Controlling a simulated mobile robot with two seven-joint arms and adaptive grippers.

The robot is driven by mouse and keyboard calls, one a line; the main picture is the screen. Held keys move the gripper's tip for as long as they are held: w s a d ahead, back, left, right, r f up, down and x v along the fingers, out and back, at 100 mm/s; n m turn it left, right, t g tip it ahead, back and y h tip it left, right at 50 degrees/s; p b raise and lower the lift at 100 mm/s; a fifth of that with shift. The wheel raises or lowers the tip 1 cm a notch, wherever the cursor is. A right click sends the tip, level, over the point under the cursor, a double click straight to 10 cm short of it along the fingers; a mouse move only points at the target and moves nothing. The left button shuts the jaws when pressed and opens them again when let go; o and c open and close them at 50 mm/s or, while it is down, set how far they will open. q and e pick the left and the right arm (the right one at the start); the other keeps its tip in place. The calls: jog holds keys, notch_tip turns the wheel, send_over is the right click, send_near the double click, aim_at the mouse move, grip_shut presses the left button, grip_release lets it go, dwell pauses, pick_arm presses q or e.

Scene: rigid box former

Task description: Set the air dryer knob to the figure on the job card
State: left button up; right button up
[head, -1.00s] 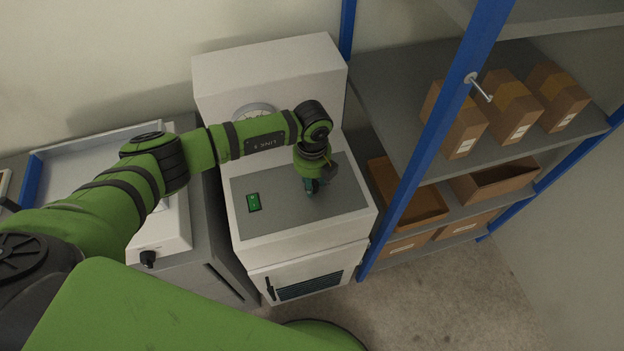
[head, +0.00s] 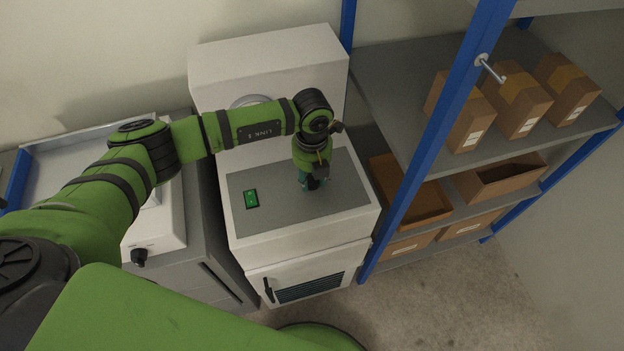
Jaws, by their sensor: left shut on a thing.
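The air dryer is the white cabinet (head: 262,245) in the middle of the head view, with a grey sloped panel (head: 275,215) on top. A green switch (head: 251,198) sits on the left of the panel. My left gripper (head: 312,184) points down at the right half of the panel and is shut on a small dark thing there, most likely the dryer knob. The gripper hides nearly all of it, so its setting cannot be read. A round gauge (head: 248,101) on the dryer's upright back is partly covered by my left arm. No job card can be made out. My right gripper is not in view.
A blue-posted shelf rack (head: 425,150) with several cardboard boxes (head: 518,100) stands close on the right. A bench unit with a white device (head: 160,222) and a black knob (head: 139,257) is on the left. Bare floor (head: 440,300) shows at the lower right.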

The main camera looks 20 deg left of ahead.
pick_arm(q)
jog(key=shift+f+m+b, duration=0.1)
jog(key=shift+m+b, duration=1.15)
jog(key=shift+m, duration=0.45)
jog(key=o, duration=1.2)
jog(key=shift+c, duration=0.2)
notch_tip(320, 180, up, 12)
